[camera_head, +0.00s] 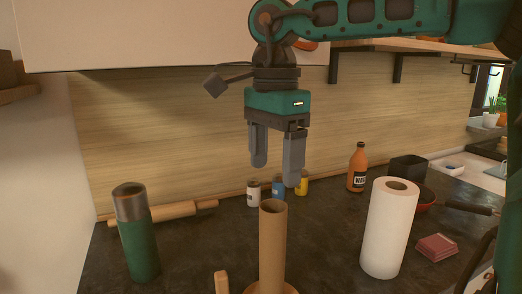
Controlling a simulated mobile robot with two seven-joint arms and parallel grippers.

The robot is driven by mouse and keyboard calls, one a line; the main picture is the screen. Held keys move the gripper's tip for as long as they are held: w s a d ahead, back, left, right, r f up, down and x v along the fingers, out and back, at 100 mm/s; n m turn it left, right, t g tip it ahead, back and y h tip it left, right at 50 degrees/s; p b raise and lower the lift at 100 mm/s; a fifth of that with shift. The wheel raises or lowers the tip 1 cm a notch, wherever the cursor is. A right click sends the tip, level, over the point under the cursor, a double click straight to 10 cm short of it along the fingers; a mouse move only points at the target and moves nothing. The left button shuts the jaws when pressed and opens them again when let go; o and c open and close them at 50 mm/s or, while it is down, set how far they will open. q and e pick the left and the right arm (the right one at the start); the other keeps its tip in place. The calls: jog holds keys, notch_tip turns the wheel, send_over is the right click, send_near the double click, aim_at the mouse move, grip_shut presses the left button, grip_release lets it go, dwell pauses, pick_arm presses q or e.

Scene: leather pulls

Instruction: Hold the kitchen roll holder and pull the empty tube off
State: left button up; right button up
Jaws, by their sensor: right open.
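The empty brown cardboard tube (272,245) stands upright at the front middle of the counter. The kitchen roll holder (290,289) shows as a round wooden base under the tube, cut off by the bottom edge of the view. A post inside the tube cannot be made out. My right gripper (276,174) hangs fingers down above and behind the tube's top. Its two grey fingers are apart with nothing between them. My left gripper is not in view.
A full white paper roll (390,230) stands to the right and a green cylinder (138,240) to the left. A rolling pin (170,212), small jars (254,193), an orange bottle (357,167) and red napkins (437,247) lie or stand around. A wooden piece (221,282) rises beside the tube.

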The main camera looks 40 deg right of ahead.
aim_at(275, 222)
notch_tip(275, 222, down, 11)
jog(key=shift+s+f+b, duration=0.15)
jog(key=shift+b, duration=0.25)
jog(key=shift+f, duration=0.45)
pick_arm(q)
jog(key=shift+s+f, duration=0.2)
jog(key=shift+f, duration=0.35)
pick_arm(e)
jog(key=shift+f, duration=0.1)
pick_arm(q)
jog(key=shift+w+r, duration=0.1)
pick_arm(e)
jog(key=shift+c, duration=0.3)
